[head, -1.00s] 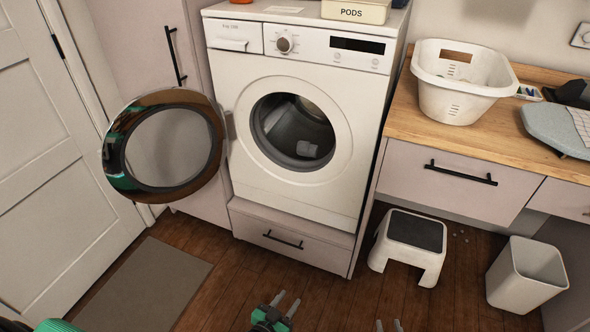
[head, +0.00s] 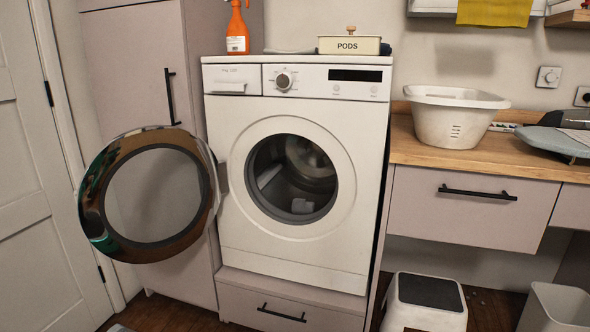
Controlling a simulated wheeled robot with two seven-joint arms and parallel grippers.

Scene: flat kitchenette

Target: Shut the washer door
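The white washer (head: 240,253) stands in the middle of the head view on a drawer plinth. Its round door (head: 93,211) is swung wide open to the left, hinged at the left side of the opening. The door has a shiny dark rim and a clear window. The drum opening (head: 292,180) is uncovered, and something pale lies inside, too dim to name. Neither of my grippers shows in the head view now.
A tall cabinet (head: 140,70) with a black handle stands behind the open door, and a white room door (head: 25,200) is at far left. A step stool (head: 428,317) and a bin (head: 556,308) stand at lower right. A basket (head: 456,122) sits on the wooden counter.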

